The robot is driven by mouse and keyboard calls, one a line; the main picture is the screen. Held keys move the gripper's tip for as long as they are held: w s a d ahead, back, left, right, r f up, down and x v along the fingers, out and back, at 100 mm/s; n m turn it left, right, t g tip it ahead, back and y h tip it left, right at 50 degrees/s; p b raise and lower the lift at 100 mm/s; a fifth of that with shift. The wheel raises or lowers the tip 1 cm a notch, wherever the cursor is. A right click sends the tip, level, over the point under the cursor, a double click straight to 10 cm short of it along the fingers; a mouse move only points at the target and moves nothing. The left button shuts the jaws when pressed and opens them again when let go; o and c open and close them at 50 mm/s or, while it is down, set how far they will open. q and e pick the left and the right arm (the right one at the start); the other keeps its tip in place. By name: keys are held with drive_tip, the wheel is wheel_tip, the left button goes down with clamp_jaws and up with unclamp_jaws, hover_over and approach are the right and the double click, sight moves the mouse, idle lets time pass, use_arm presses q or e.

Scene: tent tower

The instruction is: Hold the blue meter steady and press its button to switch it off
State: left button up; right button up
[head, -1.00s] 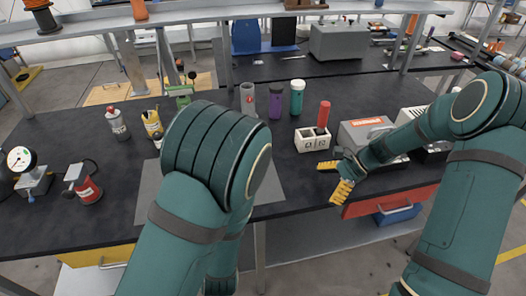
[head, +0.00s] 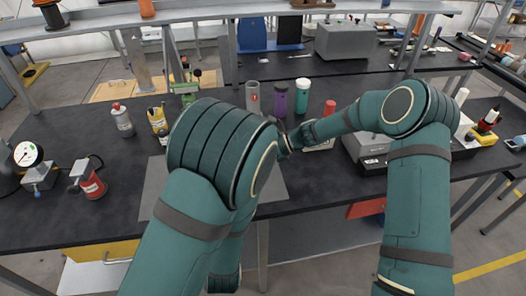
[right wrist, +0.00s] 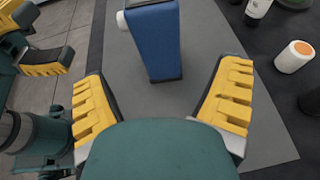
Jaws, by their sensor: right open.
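The blue meter (right wrist: 152,45) stands on a grey mat (right wrist: 262,140) in the right wrist view, with a small white round part (right wrist: 121,19) at its left side. I cannot tell whether that part is its button. In the head view the meter is hidden behind my left arm. My right gripper (right wrist: 158,92) is open, its yellow fingers wide apart, with the meter beyond them and roughly between them, not touching. My left gripper (right wrist: 28,40) shows at the left edge of the right wrist view, its yellow fingers apart and empty, left of the meter.
Purple (head: 280,98) and teal (head: 302,95) bottles stand behind the mat, beside a grey cup (head: 252,97). A spray can (head: 122,120), a yellow container (head: 158,124), a gauge (head: 28,155) and a red can (head: 92,184) stand on the left. The mat's left part is clear.

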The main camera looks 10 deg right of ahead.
drive_tip(key=x, duration=0.8)
drive_tip(key=shift+a+f, duration=0.1)
drive_tip(key=shift+a, duration=0.05)
drive_tip(key=c, duration=1.4)
